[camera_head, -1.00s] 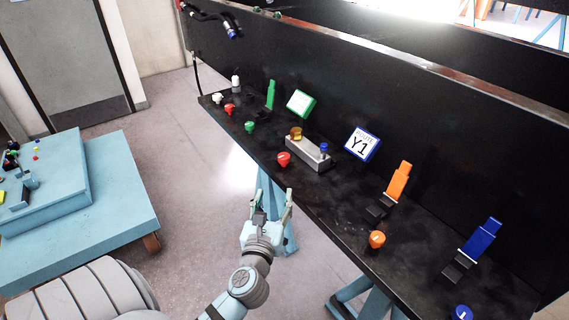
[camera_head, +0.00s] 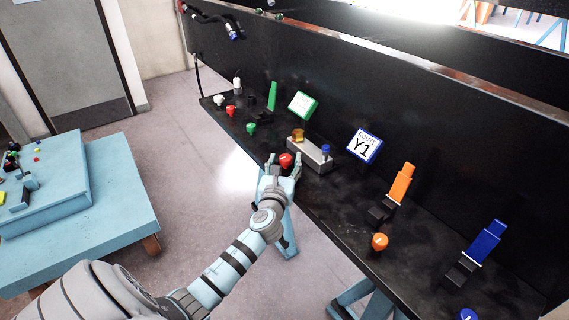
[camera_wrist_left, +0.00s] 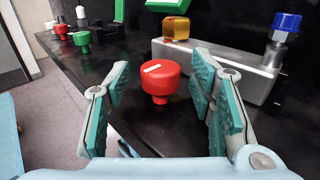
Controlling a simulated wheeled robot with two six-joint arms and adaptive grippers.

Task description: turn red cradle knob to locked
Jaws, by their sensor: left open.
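A red knob (camera_head: 285,160) with a white mark on its top stands near the front edge of the black bench, before a grey block. It also shows in the left wrist view (camera_wrist_left: 160,82), upright. My left gripper (camera_head: 283,168) is open, its fingertips on either side of this knob. In the wrist view there is clear space between the knob and both teal finger pads, so I see no contact. A second red knob (camera_head: 231,110) stands farther back to the left, also in the wrist view (camera_wrist_left: 61,31). My right gripper is out of view.
The grey block (camera_head: 314,154) with a yellow piece and a blue-capped fitting stands just behind the knob. A green knob (camera_head: 251,128) is to the left. An orange knob (camera_head: 379,242) is to the right. A black panel (camera_head: 420,130) rises behind.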

